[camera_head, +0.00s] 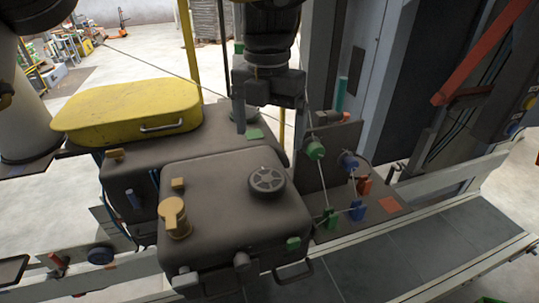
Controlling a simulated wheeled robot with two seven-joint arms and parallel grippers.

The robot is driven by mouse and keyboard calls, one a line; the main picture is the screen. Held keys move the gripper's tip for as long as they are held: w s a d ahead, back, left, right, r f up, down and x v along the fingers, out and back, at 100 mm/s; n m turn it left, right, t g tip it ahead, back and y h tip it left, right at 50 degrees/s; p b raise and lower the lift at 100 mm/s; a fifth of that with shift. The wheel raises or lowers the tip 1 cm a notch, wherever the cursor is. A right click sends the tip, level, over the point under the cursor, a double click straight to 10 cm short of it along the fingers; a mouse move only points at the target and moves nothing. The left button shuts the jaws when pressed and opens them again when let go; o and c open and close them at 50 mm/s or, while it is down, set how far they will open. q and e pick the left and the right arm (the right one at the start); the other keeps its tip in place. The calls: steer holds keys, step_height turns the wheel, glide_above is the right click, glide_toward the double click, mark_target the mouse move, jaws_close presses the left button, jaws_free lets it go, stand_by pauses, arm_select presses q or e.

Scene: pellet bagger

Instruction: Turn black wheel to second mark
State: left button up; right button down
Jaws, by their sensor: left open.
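The black wheel (267,180) is a small dark spoked handwheel lying flat on top of the front dark-brown housing (225,205), near its back right. No marks beside it can be made out at this size. My left gripper (270,116) hangs down from the top centre, behind and above the wheel in the picture. My right gripper is not in view.
A yellow lidded box (130,110) stands at the back left. Green and blue rollers (315,150) with a thin line stand to the right, beside a grey conveyor (420,255).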

mark_target(268, 179)
arm_select(q)
steer(key=s+f, duration=0.2)
steer(key=shift+a+f, duration=0.1)
steer(key=shift+f, duration=0.25)
steer(key=f, duration=0.2)
steer(key=f+p, duration=0.1)
steer(key=f, duration=0.3)
steer(key=shift+w+a+f+p, duration=0.1)
steer(key=shift+w+f+p, duration=0.2)
steer(key=shift+p, duration=0.05)
steer(key=shift+f, duration=0.55)
steer(key=c, duration=1)
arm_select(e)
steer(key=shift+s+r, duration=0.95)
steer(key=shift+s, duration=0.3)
